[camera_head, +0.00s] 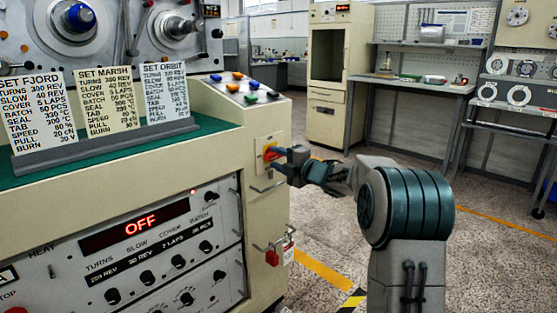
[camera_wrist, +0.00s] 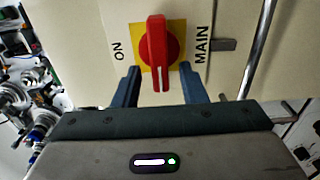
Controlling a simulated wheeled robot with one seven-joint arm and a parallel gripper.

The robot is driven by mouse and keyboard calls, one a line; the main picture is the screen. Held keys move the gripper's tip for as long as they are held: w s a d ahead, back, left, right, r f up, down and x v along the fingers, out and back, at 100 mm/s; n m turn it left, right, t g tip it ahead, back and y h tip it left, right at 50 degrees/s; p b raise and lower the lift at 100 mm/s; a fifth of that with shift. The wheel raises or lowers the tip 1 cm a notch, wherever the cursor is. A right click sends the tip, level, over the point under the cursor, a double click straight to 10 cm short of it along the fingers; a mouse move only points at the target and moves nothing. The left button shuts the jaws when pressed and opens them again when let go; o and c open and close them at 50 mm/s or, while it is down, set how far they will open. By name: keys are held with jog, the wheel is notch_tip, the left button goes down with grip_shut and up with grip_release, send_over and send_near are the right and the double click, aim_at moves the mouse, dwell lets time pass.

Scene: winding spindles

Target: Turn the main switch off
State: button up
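The main switch (camera_head: 269,151) is on the cream side panel of the machine, left of my gripper in the head view. In the wrist view it is a red handle (camera_wrist: 157,45) on a yellow plate (camera_wrist: 136,36), with its long axis up and down in the picture. "ON" is printed to its left and "MAIN" to its right. My gripper (camera_wrist: 160,80) is open. Its two blue-grey fingers stand on either side of the handle's lower end, with gaps visible to both sides. In the head view my gripper (camera_head: 290,160) partly covers the switch.
The display (camera_head: 140,222) reads "OFF", with a small red light near it. Metal handles (camera_head: 268,186) stick out from the panel near the switch, and a red padlock (camera_head: 272,257) hangs below. Setting cards (camera_head: 105,102) stand on the green top. The floor to the right is open.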

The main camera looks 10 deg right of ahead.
jog(key=p+v, duration=0.2)
jog(key=v, duration=1.1)
jog(key=shift+s+d+p, duration=0.2)
jog(key=shift+s+p, duration=0.1)
jog(key=shift+p, duration=0.05)
jog(key=shift+r, duration=0.1)
jog(key=s+d+r+m+h+p, duration=0.1)
jog(key=s+r+m+h+p, duration=0.2)
jog(key=r+m+h+p, duration=0.4)
jog(key=s+r+m+h+p, duration=0.3)
jog(key=r+m+h+p, duration=0.1)
jog(key=r+m+p, duration=0.4)
jog(key=s+a+r+m+g+p, duration=0.1)
jog(key=s+a+m+g+p, duration=0.1)
jog(key=s, duration=0.7)
jog(key=s+a+r+m+g+p, duration=0.2)
jog(key=s+m+g+p, duration=0.3)
jog(key=s+p, duration=0.4)
jog(key=s+a+r+m+g+p, duration=0.2)
jog(key=s+p, duration=0.4)
jog(key=s, duration=0.4)
jog(key=a+m+g, duration=0.1)
jog(key=a+g, duration=0.1)
jog(key=shift+s+r+m+g, duration=0.2)
jog(key=shift+s+m+g, duration=0.1)
jog(key=shift+s+g, duration=0.1)
